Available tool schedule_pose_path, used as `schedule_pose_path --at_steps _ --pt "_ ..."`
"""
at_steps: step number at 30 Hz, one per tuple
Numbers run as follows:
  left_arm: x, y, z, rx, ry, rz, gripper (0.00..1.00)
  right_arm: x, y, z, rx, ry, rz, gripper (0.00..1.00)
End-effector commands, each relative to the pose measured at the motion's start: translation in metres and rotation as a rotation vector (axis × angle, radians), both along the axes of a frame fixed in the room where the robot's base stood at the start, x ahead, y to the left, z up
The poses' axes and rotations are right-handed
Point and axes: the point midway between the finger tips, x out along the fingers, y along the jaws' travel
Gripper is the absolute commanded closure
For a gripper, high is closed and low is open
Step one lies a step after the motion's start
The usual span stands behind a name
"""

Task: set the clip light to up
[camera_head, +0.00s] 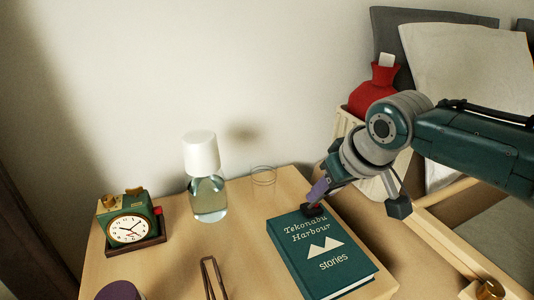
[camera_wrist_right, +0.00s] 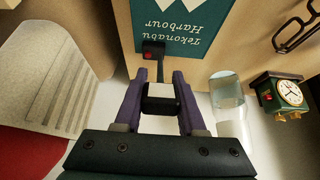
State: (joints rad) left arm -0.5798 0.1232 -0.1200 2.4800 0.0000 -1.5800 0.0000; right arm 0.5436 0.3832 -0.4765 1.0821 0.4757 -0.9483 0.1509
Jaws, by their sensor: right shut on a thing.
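The clip light is a small dark piece (camera_head: 313,210) at the back edge of the green book (camera_head: 318,252), which lies flat on the nightstand. In the right wrist view the clip light shows as a black head with a red spot (camera_wrist_right: 150,56) and a black and white body between my fingers. My right gripper (camera_head: 318,193) reaches down from the right with purple fingers. It also shows in the wrist view (camera_wrist_right: 161,88), shut on the clip light's body. The light's clip is partly hidden, and its exact angle is hard to tell. My left gripper is out of view.
On the wooden nightstand (camera_head: 165,265) stand a green clock (camera_head: 128,229) and a glass bottle with a white cap (camera_head: 205,185). Folded glasses (camera_head: 211,278) and a purple object (camera_head: 120,290) lie near the front. A red hot-water bottle (camera_head: 374,93) and pillows are at the back right.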

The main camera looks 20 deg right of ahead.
Motion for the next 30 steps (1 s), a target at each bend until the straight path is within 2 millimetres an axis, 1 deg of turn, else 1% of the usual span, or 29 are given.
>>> schedule_pose_path --at_steps 12,13,15,21,28,30 --pt "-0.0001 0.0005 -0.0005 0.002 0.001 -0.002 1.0 -0.0011 -0.0006 -0.0031 -0.003 0.012 0.0 1.0" --pt "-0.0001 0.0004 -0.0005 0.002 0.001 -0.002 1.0 -0.0012 -0.0006 -0.0033 -0.003 0.012 0.0 0.6" --pt "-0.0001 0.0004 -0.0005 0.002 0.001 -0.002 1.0 -0.0011 -0.0007 -0.0031 -0.003 0.012 0.0 0.52" --pt "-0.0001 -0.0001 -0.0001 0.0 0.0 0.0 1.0 -0.0004 -0.0005 -0.0019 -0.002 0.009 -0.001 0.3" --pt "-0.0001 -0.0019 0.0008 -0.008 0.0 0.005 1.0 -0.0002 -0.0004 -0.0006 -0.001 0.008 -0.001 0.3" --pt "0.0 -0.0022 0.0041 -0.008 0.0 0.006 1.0 -0.0013 -0.0006 0.0031 -0.001 0.008 -0.001 0.3"
